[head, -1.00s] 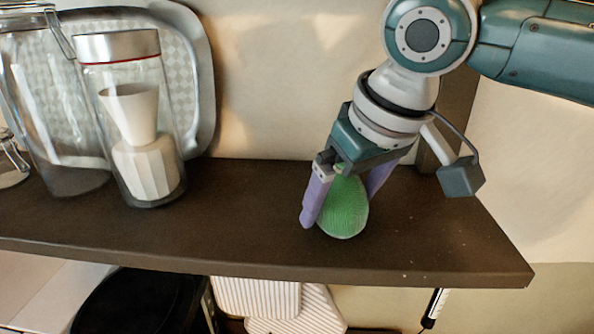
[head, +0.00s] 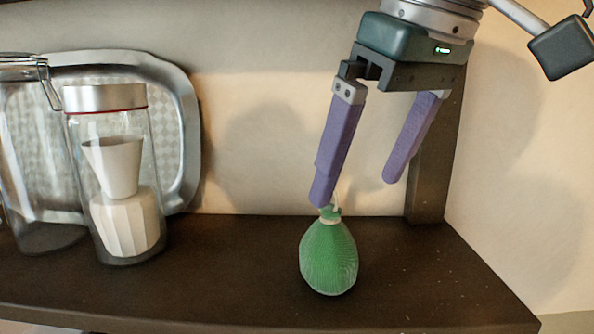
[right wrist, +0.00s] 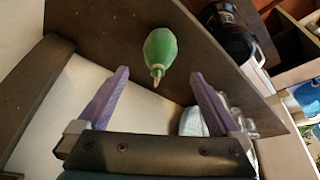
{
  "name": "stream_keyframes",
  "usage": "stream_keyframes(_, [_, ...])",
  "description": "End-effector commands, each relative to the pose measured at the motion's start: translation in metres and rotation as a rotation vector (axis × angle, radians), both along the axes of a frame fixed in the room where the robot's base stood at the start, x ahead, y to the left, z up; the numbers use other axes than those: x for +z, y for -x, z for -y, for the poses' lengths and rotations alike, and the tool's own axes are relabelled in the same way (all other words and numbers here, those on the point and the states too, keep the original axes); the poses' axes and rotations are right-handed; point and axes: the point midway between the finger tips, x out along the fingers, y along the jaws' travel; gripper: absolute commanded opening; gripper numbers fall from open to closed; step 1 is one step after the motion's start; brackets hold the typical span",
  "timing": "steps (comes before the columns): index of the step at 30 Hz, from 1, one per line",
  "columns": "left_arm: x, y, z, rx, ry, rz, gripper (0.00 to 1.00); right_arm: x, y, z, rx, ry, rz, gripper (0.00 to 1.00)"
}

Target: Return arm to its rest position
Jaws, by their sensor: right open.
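My right gripper (head: 356,192) is open and empty, raised above the dark wall shelf (head: 230,270). Its two purple fingers are spread apart. A green ribbed pear-shaped object (head: 328,258) with a pale tip stands on the shelf below the left finger in the head view. In the right wrist view, the green object (right wrist: 160,50) lies beyond the open fingertips, between their lines and apart from them. My left gripper is not in view.
A glass jar with a metal lid (head: 115,180), with white pieces showing in it, stands on the shelf at left. A larger glass jar (head: 35,160) and a silver-rimmed tray (head: 185,130) are beside and behind it. A dark upright bracket (head: 430,180) stands against the wall at right.

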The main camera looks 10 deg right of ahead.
Motion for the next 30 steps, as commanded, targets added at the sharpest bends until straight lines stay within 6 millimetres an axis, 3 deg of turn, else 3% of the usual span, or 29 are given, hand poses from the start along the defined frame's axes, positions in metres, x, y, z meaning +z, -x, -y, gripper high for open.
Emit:
stream_keyframes(10, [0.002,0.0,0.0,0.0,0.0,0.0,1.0,-0.001,0.001,-0.002,0.008,-0.003,-0.001,1.0])
stream_keyframes(14, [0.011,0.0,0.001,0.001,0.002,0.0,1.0,-0.014,0.01,-0.015,0.054,-0.025,-0.006,1.0])
stream_keyframes(18, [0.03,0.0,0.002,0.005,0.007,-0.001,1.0,-0.038,0.032,-0.04,0.128,-0.087,-0.003,1.0])
stream_keyframes(23, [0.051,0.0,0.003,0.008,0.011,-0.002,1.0,-0.061,0.065,-0.055,0.14,-0.161,0.017,1.0])
stream_keyframes(26, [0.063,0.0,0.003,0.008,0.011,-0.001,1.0,-0.073,0.088,-0.052,0.105,-0.184,0.021,1.0])
stream_keyframes(30, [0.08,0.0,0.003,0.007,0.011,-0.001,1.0,-0.087,0.127,-0.031,0.012,-0.166,0.01,1.0])
